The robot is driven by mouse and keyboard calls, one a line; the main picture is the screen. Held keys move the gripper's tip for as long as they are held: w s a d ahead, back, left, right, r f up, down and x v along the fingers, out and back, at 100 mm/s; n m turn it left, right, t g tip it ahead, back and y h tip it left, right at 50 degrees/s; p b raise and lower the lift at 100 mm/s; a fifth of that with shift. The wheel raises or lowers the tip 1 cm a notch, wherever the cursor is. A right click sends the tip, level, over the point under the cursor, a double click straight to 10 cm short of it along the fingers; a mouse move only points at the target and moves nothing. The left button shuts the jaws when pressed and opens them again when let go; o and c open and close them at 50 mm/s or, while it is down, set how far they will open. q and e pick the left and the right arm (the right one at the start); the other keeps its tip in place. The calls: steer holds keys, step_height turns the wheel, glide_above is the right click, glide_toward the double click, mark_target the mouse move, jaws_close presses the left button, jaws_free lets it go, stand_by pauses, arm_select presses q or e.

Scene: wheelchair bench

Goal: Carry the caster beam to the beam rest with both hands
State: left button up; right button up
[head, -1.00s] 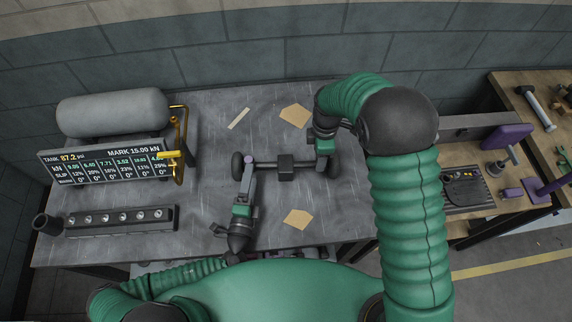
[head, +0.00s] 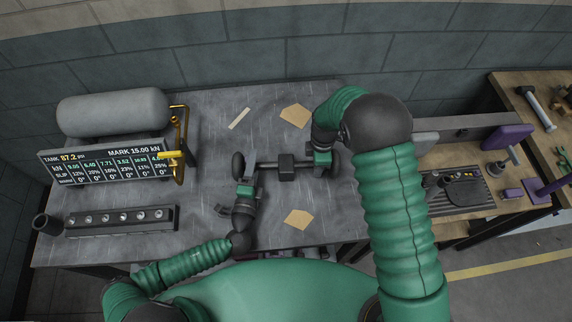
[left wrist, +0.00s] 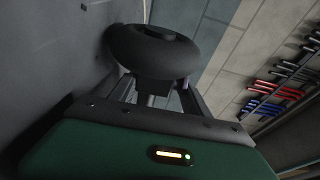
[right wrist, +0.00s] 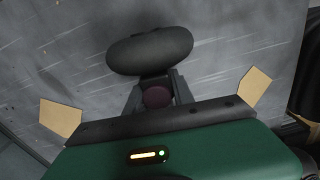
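The caster beam (head: 303,167) is a dark bar with a square middle block and a black wheel at each end. It lies across the grey bench. My left gripper (head: 249,168) is at its left end. In the left wrist view, its fingers (left wrist: 158,98) stand apart on either side of a thin stem, with the wheel (left wrist: 152,50) just beyond. My right gripper (head: 323,160) is at the right end. In the right wrist view, its fingers (right wrist: 157,97) close on a round purple grip below the wheel (right wrist: 150,50). I cannot tell which thing is the beam rest.
A grey tank (head: 112,112), a display board (head: 105,164) and a socketed rail (head: 120,219) fill the bench's left. Tan pads (head: 298,219) lie near the beam. A wooden bench at right carries a black tray (head: 460,190) and purple fixtures (head: 508,137).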

arm_select(q)
steer(key=c, duration=0.5)
arm_select(e)
jaws_close()
arm_select(q)
jaws_close()
steer(key=shift+r, duration=0.25)
arm_select(e)
steer(key=shift+w, duration=0.1)
